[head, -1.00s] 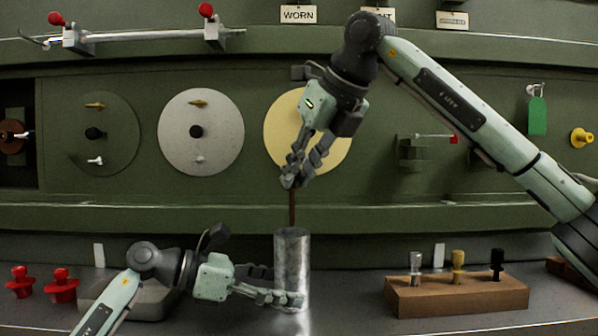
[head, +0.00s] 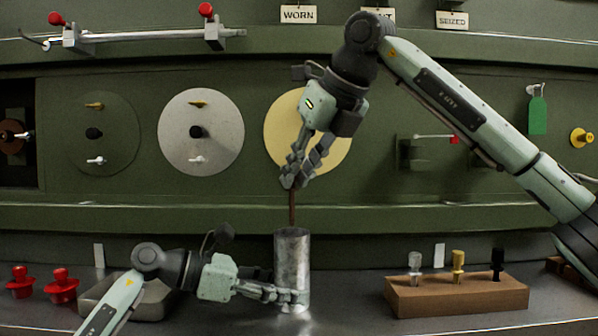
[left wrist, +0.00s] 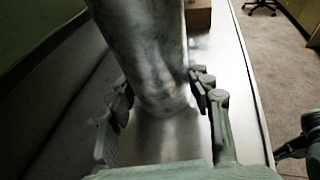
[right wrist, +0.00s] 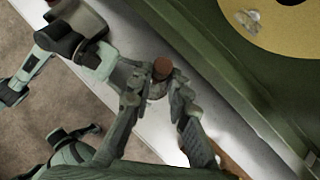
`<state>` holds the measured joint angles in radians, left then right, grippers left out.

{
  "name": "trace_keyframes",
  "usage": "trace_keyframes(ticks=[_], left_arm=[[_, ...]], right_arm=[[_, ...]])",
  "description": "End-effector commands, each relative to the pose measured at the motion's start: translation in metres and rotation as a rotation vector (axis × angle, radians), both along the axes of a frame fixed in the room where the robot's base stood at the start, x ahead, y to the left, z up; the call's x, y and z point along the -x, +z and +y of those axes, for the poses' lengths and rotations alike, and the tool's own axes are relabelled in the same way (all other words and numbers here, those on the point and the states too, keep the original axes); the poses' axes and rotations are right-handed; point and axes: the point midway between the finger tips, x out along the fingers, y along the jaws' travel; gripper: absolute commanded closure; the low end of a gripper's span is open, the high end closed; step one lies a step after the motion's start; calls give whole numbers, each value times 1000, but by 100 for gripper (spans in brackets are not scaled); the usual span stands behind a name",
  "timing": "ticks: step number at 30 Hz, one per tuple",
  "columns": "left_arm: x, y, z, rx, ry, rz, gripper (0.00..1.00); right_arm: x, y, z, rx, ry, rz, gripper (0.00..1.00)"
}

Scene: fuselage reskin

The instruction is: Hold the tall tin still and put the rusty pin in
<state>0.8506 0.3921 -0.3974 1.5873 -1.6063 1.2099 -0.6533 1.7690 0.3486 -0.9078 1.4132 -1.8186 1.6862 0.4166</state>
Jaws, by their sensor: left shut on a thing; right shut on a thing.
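The tall tin (head: 292,262) is a grey metal cylinder standing upright on the bench. My left gripper (head: 290,298) is shut on it low down, and the left wrist view shows the tin (left wrist: 150,60) between both fingers. The rusty pin (head: 292,210) is a thin brown rod, held about upright in my right gripper (head: 290,182), which is shut on its upper part. The pin's lower end is at the tin's top; I cannot tell whether it is inside the mouth. In the right wrist view the pin's round brown end (right wrist: 162,68) shows between the fingers, and the tin is mostly hidden.
A wooden block (head: 455,298) with several small pegs stands on the right of the bench. Red plugs (head: 60,287) and a grey tray (head: 150,302) are on the left. The green fuselage wall with round discs (head: 202,132) rises behind.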

Motion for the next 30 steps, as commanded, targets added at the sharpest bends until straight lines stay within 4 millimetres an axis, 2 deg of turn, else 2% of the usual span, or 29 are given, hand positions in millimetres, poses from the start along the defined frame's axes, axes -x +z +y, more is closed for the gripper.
trace_keyframes(ticks=[11,30], left_arm=[[0,0,0,-1,0,1,65],[0,0,0,-1,0,1,65]], right_arm=[[0,-1,0,0,0,0,100],[0,-26,0,-1,-1,0,100]])
